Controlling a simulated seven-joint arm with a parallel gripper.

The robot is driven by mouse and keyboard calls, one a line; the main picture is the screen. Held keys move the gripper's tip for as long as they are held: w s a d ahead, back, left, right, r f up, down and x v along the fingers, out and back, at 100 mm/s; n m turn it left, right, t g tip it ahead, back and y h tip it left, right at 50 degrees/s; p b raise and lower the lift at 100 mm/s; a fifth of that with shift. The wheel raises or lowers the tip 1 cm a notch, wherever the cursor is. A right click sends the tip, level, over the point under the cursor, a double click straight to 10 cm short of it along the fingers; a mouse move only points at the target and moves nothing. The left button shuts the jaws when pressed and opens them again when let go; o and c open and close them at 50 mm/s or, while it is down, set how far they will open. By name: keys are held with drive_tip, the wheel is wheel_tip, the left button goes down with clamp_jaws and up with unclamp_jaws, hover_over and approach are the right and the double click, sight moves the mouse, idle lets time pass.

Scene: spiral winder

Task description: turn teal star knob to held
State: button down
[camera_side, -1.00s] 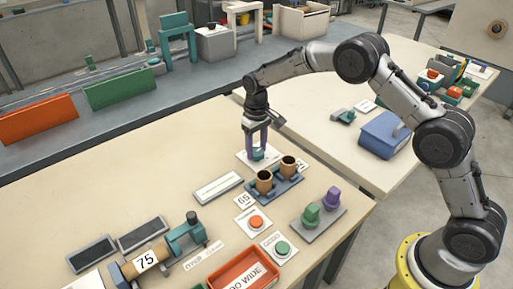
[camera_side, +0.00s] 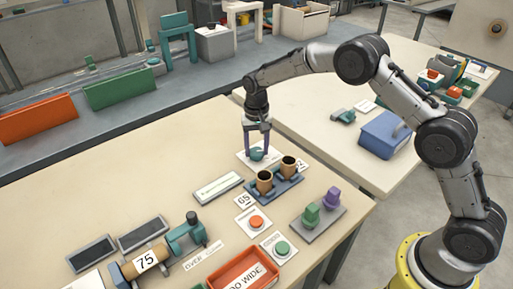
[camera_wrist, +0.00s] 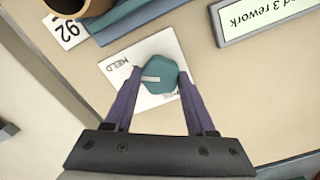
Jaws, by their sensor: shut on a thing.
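The teal star knob (camera_wrist: 163,70) sits on a white card (camera_wrist: 150,102) and also shows in the side view (camera_side: 257,154). A pale pointer line on the knob points left in the wrist view, toward the card side with the word HELD (camera_wrist: 119,66); I cannot tell whether it lines up exactly. Another word at the card's lower right is mostly hidden by a finger. My gripper (camera_wrist: 160,80) points down from above, its purple fingers on opposite sides of the knob, shut on it. It also shows in the side view (camera_side: 256,152).
A blue holder (camera_side: 284,188) with two brown cups (camera_side: 264,182) stands close in front of the knob. A framed label (camera_side: 217,188) lies to its left. Green (camera_side: 311,215) and purple (camera_side: 332,197) knobs stand front right. The table left of the knob is bare.

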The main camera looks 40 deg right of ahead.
sight(257, 151)
drive_tip(key=shift+r, duration=0.1)
idle(0.3)
drive_tip(key=shift+c, duration=1.1)
unclamp_jaws()
wheel_tip(257, 151, up, 14)
